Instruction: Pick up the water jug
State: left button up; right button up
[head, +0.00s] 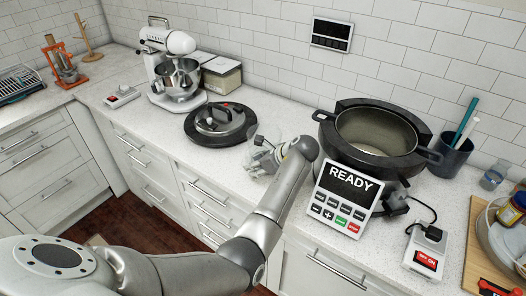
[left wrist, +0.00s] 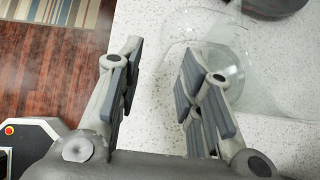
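The water jug (left wrist: 232,42) appears to be the clear glass vessel on the speckled counter in the left wrist view. Its round outline lies ahead of my left gripper (left wrist: 165,78) and partly behind the right-hand finger. The two fingers are wide apart with only bare counter plainly visible between them. I cannot tell whether a finger touches the glass. In the head view my left gripper (head: 262,160) is low over the counter, partly hidden by its wrist, and the jug cannot be made out clearly there. My right gripper is not in view.
A cooker with a READY panel (head: 347,194) stands right of my arm, its dark lid (head: 215,124) to the left. A stand mixer (head: 172,62) is farther left. A dark cup (head: 450,155), a small glass container (head: 492,178) and a switch box (head: 425,254) are at right.

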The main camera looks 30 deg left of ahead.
pick_arm(q)
jog(key=x, duration=0.1)
jog(key=p+x, duration=0.1)
jog(key=x, duration=0.2)
jog(key=shift+s+a+f+p, duration=0.1)
jog(key=shift+s+f+p, duration=0.05)
jog(key=shift+f+p, duration=0.2)
jog(key=shift+a+f, duration=0.2)
jog(key=shift+f, duration=0.05)
jog(key=shift+d, duration=0.1)
jog(key=shift+c, duration=0.4)
grip_shut()
jog(key=shift+r, duration=0.1)
